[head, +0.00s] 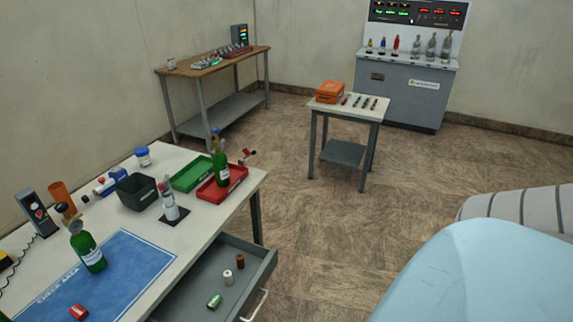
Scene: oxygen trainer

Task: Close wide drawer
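The wide drawer (268,262) is grey and stands pulled open from under the white workbench (150,306) at the lower left. Its white bar handle (262,302) is on the front face, near the lower edge of the view. Inside the drawer lie a brown bottle-like piece (240,261), a white one (228,277) and a green one (215,301), spaced apart. The near part of the drawer is cut off by the frame's bottom edge. Neither of my grippers is in view, and nothing is seen touching the handle.
A pale blue rounded surface (490,270) fills the lower right, beside a striped grey one (530,205). Open floor (340,235) lies between it and the drawer. A small table (350,109) with an orange case stands farther back. Green bottles and trays crowd the workbench top.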

